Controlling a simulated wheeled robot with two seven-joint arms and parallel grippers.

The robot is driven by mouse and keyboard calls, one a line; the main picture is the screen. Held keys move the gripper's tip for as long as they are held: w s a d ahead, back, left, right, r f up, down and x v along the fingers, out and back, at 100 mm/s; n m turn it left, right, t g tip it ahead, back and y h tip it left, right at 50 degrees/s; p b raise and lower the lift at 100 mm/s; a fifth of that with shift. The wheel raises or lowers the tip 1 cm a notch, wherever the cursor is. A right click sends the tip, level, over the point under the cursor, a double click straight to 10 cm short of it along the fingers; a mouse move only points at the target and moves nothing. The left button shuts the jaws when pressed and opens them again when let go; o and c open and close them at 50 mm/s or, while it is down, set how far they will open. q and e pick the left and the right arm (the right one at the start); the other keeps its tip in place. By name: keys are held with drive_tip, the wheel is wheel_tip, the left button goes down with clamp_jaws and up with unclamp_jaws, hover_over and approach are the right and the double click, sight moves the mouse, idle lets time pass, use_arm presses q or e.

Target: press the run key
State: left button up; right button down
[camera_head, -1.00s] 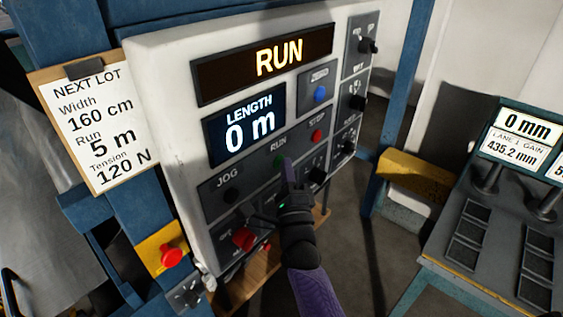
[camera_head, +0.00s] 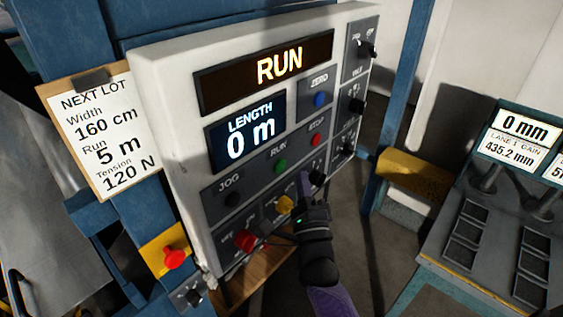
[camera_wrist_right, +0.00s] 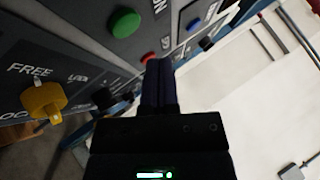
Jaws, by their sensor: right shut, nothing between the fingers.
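The green run key (camera_head: 280,167) sits under the word RUN on the white control panel (camera_head: 165,120), between the black jog key (camera_head: 232,200) and the red stop key (camera_head: 316,140). The panel's upper display (camera_head: 280,66) reads RUN and the length display (camera_head: 246,135) reads 0 m. My right gripper (camera_head: 305,182) is shut and empty, below and right of the run key and apart from it. In the right wrist view the run key (camera_wrist_right: 124,22) shows at upper left, clear of the shut fingers (camera_wrist_right: 158,85). My left gripper is not in view.
A yellow knob (camera_head: 285,204), a red knob (camera_head: 244,240) and black knobs (camera_head: 318,177) stick out near my right gripper. A red button on a yellow plate (camera_head: 174,258) is at lower left. A note (camera_head: 103,135) hangs left of the panel. Another console (camera_head: 480,230) stands right.

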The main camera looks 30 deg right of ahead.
drive_tip(key=shift+s+d+p, duration=0.15)
drive_tip(key=shift+s+d, duration=0.1)
drive_tip(key=shift+s, duration=0.35)
drive_tip(key=shift+s+d+p, duration=0.15)
drive_tip(key=shift+s+d, duration=0.1)
drive_tip(key=shift+s, duration=0.35)
